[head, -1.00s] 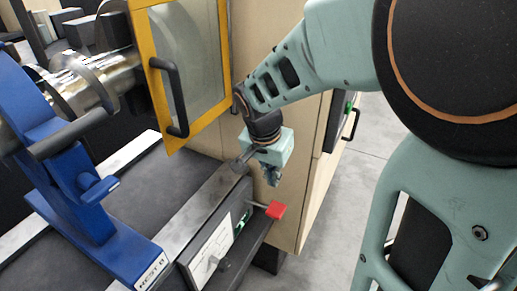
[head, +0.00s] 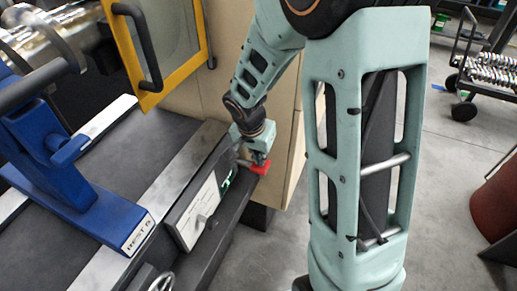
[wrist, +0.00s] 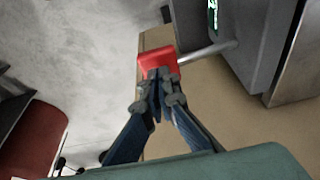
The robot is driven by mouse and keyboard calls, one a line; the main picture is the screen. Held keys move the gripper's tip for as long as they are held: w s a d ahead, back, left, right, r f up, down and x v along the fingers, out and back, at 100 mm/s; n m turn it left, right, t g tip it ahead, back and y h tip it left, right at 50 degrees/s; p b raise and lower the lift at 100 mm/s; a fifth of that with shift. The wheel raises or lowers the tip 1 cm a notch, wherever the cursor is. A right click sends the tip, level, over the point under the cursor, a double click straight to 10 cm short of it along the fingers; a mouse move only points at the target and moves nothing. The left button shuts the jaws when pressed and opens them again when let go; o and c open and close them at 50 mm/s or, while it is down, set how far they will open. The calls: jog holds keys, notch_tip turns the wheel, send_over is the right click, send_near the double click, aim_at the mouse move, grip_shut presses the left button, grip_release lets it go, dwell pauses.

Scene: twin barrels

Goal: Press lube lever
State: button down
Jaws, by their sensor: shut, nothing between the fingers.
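The lube lever is a thin metal rod with a red block-shaped knob (head: 259,167) at its end, sticking out from the side of the machine's control box (head: 200,205). In the wrist view the red knob (wrist: 158,65) is straight ahead of my gripper (wrist: 157,90), with the rod (wrist: 205,52) running right to the grey box. My gripper (head: 259,158) is shut and empty, with its fingertips right at the knob and overlapping its lower edge in the wrist view. I cannot tell whether they touch it.
A blue rest (head: 75,180) stands on the machine bed to the left. A yellow-framed door (head: 155,50) with a black handle and a beige cabinet (head: 285,140) stand behind. A red-brown barrel (head: 495,205) and a cart (head: 490,75) are at the right. Grey floor between is clear.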

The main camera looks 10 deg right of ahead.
aim_at(264, 169)
jog(key=shift+f, duration=0.2)
jog(key=f+b, duration=0.1)
jog(key=b, duration=0.2)
jog(key=f+b, duration=0.2)
jog(key=b, duration=0.1)
jog(key=s+d+f+b, duration=0.1)
jog(key=f+b, duration=0.1)
jog(key=shift+d+f+b, duration=0.1)
jog(key=shift+b, duration=0.3)
dwell(0.4)
